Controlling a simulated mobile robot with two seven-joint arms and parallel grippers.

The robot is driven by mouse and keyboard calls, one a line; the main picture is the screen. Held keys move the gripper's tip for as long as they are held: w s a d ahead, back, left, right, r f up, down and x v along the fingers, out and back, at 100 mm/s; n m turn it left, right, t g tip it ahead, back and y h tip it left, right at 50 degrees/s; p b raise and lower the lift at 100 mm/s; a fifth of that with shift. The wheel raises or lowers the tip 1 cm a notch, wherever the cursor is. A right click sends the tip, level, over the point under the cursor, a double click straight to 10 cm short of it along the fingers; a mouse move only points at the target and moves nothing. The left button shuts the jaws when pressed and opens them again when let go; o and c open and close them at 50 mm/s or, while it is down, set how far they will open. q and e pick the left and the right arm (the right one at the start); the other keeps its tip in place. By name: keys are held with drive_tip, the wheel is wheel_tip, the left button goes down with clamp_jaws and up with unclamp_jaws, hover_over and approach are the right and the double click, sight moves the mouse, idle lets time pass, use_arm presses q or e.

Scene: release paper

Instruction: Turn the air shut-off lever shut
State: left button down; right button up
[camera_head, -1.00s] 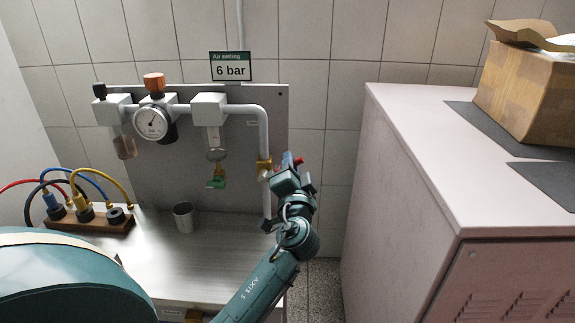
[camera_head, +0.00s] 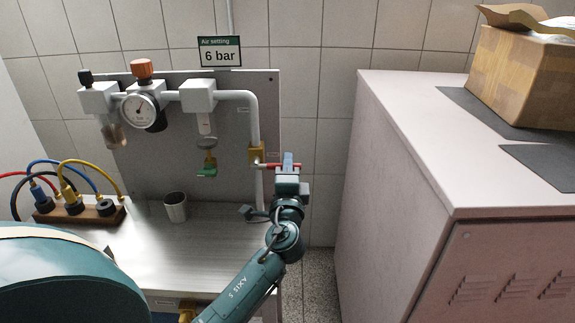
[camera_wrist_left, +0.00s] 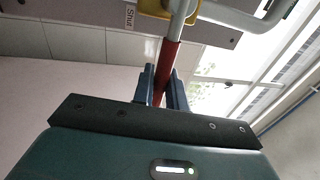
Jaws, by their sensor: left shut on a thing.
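The air shut-off lever has a red grip (camera_head: 271,165) and sits at the brass-yellow valve (camera_head: 256,152) on the white downpipe. In the head view it points right, roughly level, across the pipe line. My left gripper (camera_head: 288,161) is at its outer end. In the left wrist view the red grip (camera_wrist_left: 168,62) runs between the two blue fingers of my left gripper (camera_wrist_left: 162,82), which are shut on it. The yellow valve body (camera_wrist_left: 155,8) shows at the top edge. A "Shut" label (camera_wrist_left: 130,18) is beside it. My right gripper is not in view.
A metal cup (camera_head: 175,206) and a hose block (camera_head: 90,214) stand on the bench. A pale cabinet (camera_head: 400,150) stands close on the right.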

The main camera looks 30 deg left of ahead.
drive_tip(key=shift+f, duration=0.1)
use_arm(q)
drive_tip(key=c, duration=1.5)
unclamp_jaws()
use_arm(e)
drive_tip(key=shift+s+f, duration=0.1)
use_arm(q)
drive_tip(key=shift+f, duration=0.1)
